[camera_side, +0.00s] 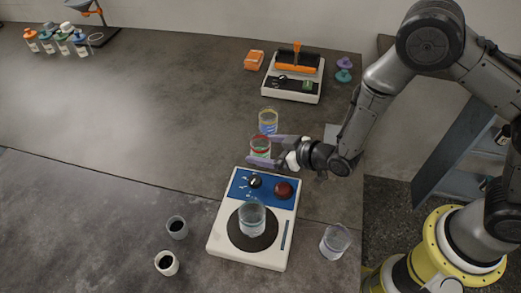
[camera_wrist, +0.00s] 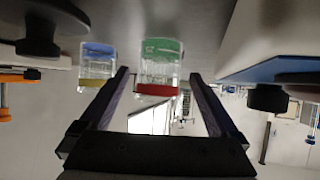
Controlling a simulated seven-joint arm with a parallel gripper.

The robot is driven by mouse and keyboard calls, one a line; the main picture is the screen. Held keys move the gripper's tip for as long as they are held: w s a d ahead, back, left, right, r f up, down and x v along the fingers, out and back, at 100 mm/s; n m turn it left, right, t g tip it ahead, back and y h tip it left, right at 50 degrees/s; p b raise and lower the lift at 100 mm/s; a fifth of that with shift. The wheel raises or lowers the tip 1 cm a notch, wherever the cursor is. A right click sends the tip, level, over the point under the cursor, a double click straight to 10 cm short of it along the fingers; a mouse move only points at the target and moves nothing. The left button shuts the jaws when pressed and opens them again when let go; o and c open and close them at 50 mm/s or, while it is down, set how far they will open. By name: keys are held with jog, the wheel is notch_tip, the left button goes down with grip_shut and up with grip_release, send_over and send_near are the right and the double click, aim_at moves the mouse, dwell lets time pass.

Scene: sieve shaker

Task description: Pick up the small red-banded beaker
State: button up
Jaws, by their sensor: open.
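The small red-banded beaker (camera_side: 260,147) stands on the dark bench behind the shaker. It is clear glass with a red rim band and green at its base. In the wrist view, which looks upside down, the red-banded beaker (camera_wrist: 160,62) appears between the fingertips. My gripper (camera_side: 262,151) is open and reaches in from the right, low over the bench, with one finger on either side of the beaker. In the wrist view my gripper (camera_wrist: 159,75) shows gaps on both sides of the glass. How deep the beaker sits between the fingers is unclear.
A yellow-banded beaker (camera_side: 268,121) with a blue base stands close behind. The white and blue shaker (camera_side: 225,240) is in front, bearing a clear beaker (camera_side: 252,218). Another glass (camera_side: 335,241) and two small cups (camera_side: 177,227) stand nearby. An orange-topped device (camera_side: 291,92) stands behind.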

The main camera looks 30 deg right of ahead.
jog(key=shift+x, duration=2.55)
jog(key=shift+d, duration=0.1)
jog(key=c, duration=1.5)
